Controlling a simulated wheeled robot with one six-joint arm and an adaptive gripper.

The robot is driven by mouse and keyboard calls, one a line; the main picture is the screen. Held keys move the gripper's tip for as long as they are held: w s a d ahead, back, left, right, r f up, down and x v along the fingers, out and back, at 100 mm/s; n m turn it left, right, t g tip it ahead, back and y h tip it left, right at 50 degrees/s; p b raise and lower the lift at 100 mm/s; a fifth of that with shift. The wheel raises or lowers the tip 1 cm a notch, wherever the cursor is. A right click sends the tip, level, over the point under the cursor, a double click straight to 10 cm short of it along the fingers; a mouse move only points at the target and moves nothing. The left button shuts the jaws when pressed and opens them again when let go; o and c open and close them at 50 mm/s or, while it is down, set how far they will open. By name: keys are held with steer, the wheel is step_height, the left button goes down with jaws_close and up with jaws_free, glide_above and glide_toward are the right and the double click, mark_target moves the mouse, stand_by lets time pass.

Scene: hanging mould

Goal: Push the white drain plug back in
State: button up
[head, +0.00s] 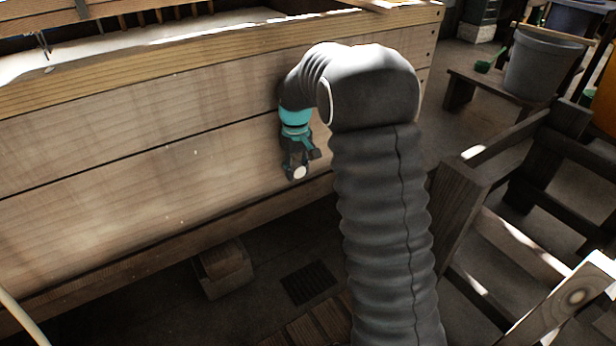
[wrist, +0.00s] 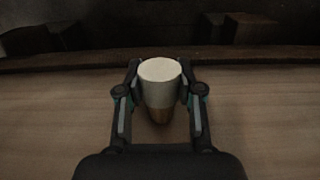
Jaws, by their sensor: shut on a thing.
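The white drain plug (wrist: 160,72) is between the two fingers of my gripper (wrist: 158,90) in the wrist view. My gripper is shut on it. Its pale round end and white side show, with a browner, narrower part below. Its far end is against or close to the wooden planks, and I cannot tell which. In the head view my gripper (head: 299,160) hangs in front of the lower plank of the wooden vat (head: 120,150), with the plug's pale round end (head: 300,172) at its tip. The drain hole is not visible.
A wooden block (head: 223,267) stands on the floor under the vat, beside a dark floor grate (head: 309,283). A wooden railing (head: 460,195) stands at the right. A bench with a grey bucket (head: 540,62) is at the back right. Dark floor is open between them.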

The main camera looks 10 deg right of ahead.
steer(key=shift+w+a+r, duration=0.15)
steer(key=shift+w, duration=0.15)
steer(key=o, duration=1.2)
steer(key=shift+r, duration=0.15)
steer(key=shift+w+r, duration=0.1)
steer(key=shift+r, duration=0.25)
steer(key=r, duration=1.1)
steer(key=shift+s+r, duration=0.25)
steer(key=shift+s, duration=0.05)
steer(key=s+d+r+m+t+p, duration=0.1)
steer(key=s+r, duration=0.3)
steer(key=s, duration=0.4)
steer(key=s+r+m+t+p, duration=0.15)
steer(key=s+r, duration=0.25)
steer(key=s, duration=0.4)
steer(key=s+t, duration=0.1)
steer(key=s, duration=0.5)
steer(key=s+f+t+p, duration=0.1)
steer(key=s, duration=0.5)
steer(key=s+f+m+t, duration=0.1)
steer(key=s, duration=0.4)
steer(key=shift+s+d+f, duration=0.25)
steer(key=shift+s, duration=0.15)
